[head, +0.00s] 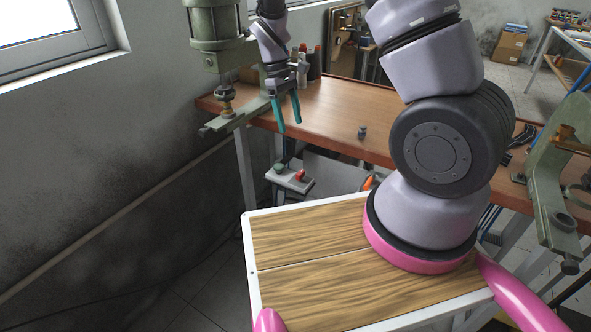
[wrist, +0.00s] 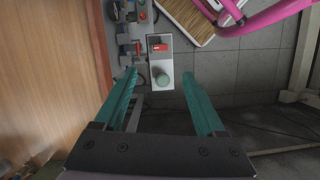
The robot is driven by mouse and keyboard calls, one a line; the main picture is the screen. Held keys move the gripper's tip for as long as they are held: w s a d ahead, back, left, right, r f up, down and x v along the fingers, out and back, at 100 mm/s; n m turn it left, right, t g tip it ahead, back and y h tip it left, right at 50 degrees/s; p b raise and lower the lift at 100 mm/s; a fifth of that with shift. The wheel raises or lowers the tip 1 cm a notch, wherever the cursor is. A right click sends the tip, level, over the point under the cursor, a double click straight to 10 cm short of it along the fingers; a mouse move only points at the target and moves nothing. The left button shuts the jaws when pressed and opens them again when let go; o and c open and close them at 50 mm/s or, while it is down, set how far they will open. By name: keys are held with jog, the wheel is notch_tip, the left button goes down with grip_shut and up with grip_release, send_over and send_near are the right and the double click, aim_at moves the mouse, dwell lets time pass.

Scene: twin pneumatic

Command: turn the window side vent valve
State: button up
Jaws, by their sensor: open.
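A pale control plate (head: 293,182) sits low beside the table's front edge on the window side. It carries a green round knob (head: 278,168) and a red handle (head: 300,175); which of them is the vent valve I cannot tell. In the wrist view the green knob (wrist: 161,80) shows between my fingertips, with the red handle (wrist: 157,46) beyond it. The window-side green press (head: 216,40) stands at the table's left end. My gripper (head: 289,126), with teal fingers, is open, empty and pointing down above the plate, apart from it.
The brown table (head: 335,108) runs behind the plate, with a small grey cylinder (head: 362,131) on it. A second green press part (head: 550,180) stands at the right. The grey wall (head: 100,150) borders the left side. Floor shows (wrist: 255,75) to the right of the plate in the wrist view.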

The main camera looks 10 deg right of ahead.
jog(key=n+h, duration=0.2)
send_near(300, 172)
jog(key=shift+y, duration=0.3)
jog(key=x, duration=0.8)
jog(key=shift+s+d+f, duration=0.1)
jog(key=shift+d+f, duration=0.1)
jog(key=shift+d, duration=0.1)
grip_shut()
